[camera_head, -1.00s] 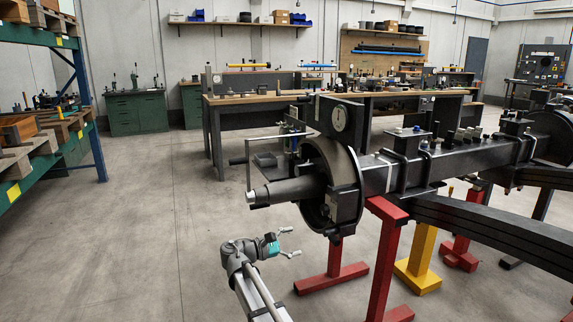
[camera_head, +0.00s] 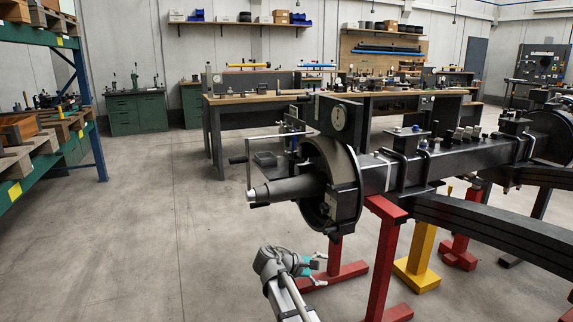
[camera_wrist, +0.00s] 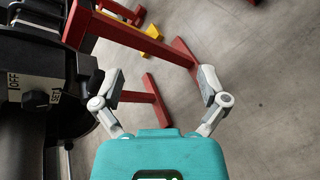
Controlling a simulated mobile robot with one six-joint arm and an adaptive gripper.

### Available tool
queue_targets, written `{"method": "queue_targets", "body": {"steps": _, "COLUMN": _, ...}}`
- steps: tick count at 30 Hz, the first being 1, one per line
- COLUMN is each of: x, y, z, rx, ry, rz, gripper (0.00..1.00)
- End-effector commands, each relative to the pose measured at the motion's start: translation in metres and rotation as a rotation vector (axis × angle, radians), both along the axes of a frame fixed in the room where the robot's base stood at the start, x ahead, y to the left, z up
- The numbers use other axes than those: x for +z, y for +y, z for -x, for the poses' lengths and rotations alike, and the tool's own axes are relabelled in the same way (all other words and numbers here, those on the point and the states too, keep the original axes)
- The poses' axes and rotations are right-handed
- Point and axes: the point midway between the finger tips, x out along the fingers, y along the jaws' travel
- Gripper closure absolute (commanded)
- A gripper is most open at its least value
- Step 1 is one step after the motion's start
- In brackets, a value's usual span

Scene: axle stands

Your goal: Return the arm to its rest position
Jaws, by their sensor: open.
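My gripper (camera_head: 319,269) is low in the head view, below the black axle hub (camera_head: 347,186) and in front of the red stand (camera_head: 385,262). Its two grey fingers are spread apart, and nothing shows between them in the wrist view (camera_wrist: 160,80) except the red stand and floor beyond. My grey arm reaches up to it from the bottom edge of the head view. In the wrist view the dark hub side (camera_wrist: 38,92), with a small lettered panel, fills the left, beside the left finger. I cannot tell the exact gap between them.
The axle beam (camera_head: 455,158) rests on red stands and a yellow stand (camera_head: 420,258) to the right. A workbench (camera_head: 285,97) stands behind, and a green rack (camera_head: 62,140) is at the left. The floor left of my arm is clear.

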Motion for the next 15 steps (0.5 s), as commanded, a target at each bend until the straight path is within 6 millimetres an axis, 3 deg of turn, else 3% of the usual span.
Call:
{"method": "queue_targets", "body": {"steps": 1, "x": -0.01, "y": -0.014, "z": 0.014, "rx": -0.033, "ry": -0.013, "rz": -0.062, "gripper": 0.07}}
{"method": "queue_targets", "body": {"steps": 6, "x": -0.042, "y": -0.042, "z": 0.046, "rx": -0.155, "ry": -0.065, "rz": -0.288, "gripper": 0.07}}
{"method": "queue_targets", "body": {"steps": 15, "x": -0.087, "y": -0.067, "z": 0.106, "rx": -0.422, "ry": -0.163, "rz": -0.668, "gripper": 0.07}}
